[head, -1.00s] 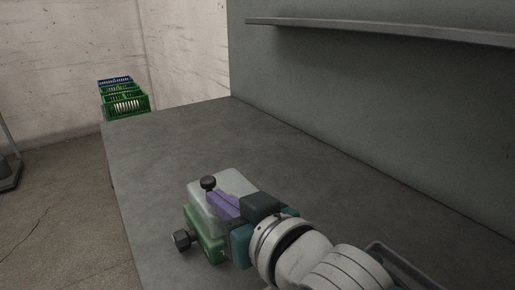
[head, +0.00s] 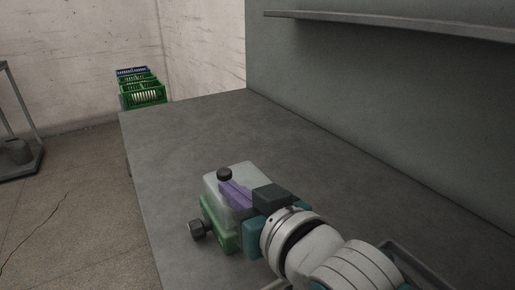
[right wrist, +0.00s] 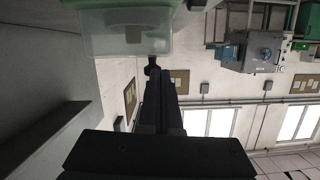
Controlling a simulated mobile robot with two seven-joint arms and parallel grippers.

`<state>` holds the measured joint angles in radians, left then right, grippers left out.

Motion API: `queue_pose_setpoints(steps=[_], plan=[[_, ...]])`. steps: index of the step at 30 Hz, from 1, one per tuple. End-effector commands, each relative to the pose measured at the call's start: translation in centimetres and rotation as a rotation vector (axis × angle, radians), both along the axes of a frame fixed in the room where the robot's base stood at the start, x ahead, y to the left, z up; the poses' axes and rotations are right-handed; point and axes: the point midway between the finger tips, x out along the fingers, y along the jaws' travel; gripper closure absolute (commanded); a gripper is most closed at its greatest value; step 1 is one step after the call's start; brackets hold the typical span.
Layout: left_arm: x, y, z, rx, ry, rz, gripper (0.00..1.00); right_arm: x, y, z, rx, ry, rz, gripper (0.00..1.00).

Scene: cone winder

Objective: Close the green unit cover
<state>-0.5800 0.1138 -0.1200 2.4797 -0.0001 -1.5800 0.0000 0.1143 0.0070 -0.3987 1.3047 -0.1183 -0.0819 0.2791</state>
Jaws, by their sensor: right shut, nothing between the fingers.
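The green unit (head: 219,233) stands on the grey bench in the head view, with a dark knob (head: 197,230) on its left side. Its clear, whitish cover (head: 211,190) appears to lie over the green body, with a black knob (head: 224,174) on top. Whether it is fully seated I cannot tell. My right gripper (head: 227,187) is shut and empty, its purple fingers reaching over the cover to the top knob. In the right wrist view, the dark fingers (right wrist: 158,78) end close to the knob (right wrist: 152,64), below the clear cover (right wrist: 125,42). My left gripper is not in view.
The bench top (head: 190,130) is bare beyond the unit. A grey wall panel with a shelf (head: 400,25) runs along the right. Green crates (head: 145,95) and a blue crate (head: 133,71) stand past the far end. A metal frame (head: 25,120) stands at left.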

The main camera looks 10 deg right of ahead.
Motion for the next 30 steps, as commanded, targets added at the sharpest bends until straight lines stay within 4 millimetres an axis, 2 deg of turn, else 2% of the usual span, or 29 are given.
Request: queue_pose_setpoints(steps=[1, 4, 5, 6, 15, 23, 26, 30], plan=[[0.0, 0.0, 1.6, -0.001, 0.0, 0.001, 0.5, 0.2, -0.1, 1.6, -0.001, -0.001, -0.001, 1.0], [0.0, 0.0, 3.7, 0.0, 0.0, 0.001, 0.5, 0.5, -0.2, 3.9, -0.001, -0.001, -0.002, 1.0], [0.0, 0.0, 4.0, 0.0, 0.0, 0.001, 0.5, 0.3, -0.3, 4.1, -0.002, 0.001, -0.003, 1.0], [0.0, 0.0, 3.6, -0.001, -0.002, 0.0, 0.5, -0.9, -0.7, 3.4, -0.002, 0.004, -0.002, 1.0], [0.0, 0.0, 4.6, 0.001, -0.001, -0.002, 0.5, -6.7, -2.8, 4.8, -0.001, 0.002, -0.002, 1.0], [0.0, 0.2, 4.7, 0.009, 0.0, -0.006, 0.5, -8.7, -3.7, 5.2, -0.009, 0.017, -0.009, 1.0], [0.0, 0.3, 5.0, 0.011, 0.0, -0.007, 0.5, -9.4, -4.8, 4.9, -0.044, 0.09, -0.037, 1.0], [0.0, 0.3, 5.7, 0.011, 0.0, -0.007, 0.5, -12.2, -7.6, 4.1, -0.141, 0.303, -0.097, 1.0]])
